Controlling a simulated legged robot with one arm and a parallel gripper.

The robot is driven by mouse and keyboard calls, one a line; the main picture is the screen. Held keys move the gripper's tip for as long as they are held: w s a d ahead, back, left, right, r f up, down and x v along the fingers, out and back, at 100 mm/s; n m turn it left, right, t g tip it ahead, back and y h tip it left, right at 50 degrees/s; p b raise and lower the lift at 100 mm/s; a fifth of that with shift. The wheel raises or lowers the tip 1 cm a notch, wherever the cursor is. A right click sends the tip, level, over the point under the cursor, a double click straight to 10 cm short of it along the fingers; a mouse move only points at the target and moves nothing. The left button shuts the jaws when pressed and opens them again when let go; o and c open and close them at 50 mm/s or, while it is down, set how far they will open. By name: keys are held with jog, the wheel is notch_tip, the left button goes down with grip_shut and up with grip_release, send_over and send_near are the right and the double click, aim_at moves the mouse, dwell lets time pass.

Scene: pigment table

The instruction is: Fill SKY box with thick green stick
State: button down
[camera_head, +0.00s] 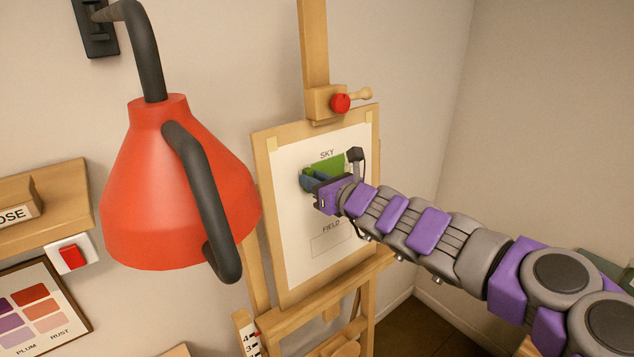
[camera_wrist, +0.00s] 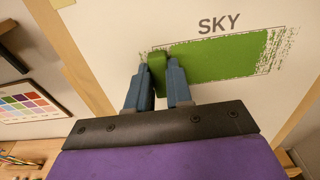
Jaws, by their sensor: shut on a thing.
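The thick green stick (camera_wrist: 157,72) is between the two blue fingers of my gripper (camera_wrist: 161,78) in the wrist view, and its far end is at the paper. My gripper (camera_head: 308,181) is shut on it in front of the easel's paper (camera_head: 292,220). The SKY box (camera_wrist: 228,58) is covered with green over most of its area, with rough streaks past its left and right ends. The stick is at the left part of the green. I cannot tell whether it touches the paper. In the head view my gripper hides part of the green (camera_head: 336,163).
A FIELD box (camera_head: 333,241) below on the paper looks blank. A large red lamp (camera_head: 175,190) hangs at the left, near the easel (camera_head: 315,45). A shelf (camera_head: 50,205), a red switch (camera_head: 71,257) and a colour chart (camera_head: 40,310) are on the left wall.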

jog(key=p+v, duration=0.1)
jog(key=v, duration=0.5)
jog(key=shift+s+d, duration=0.25)
jog(key=shift+s, duration=0.1)
dwell(0.5)
jog(key=w+d+p, duration=0.4)
jog(key=w+d, duration=0.3)
jog(key=d, duration=0.3)
jog(key=shift+w+d+b+x, duration=0.2)
jog(key=shift+b+x, duration=0.1)
jog(key=shift+x, duration=0.6)
jog(key=shift+w+d+b+x, duration=0.15)
jog(key=shift+b+x, duration=0.1)
jog(key=shift+x, duration=0.65)
jog(key=shift+w+d+b+x, duration=0.1)
jog(key=shift+d+b+x, duration=0.15)
jog(key=shift+x, duration=0.65)
jog(key=shift+x, duration=0.85)
jog(key=shift+s+a+r, duration=0.1)
jog(key=shift+a, duration=0.05)
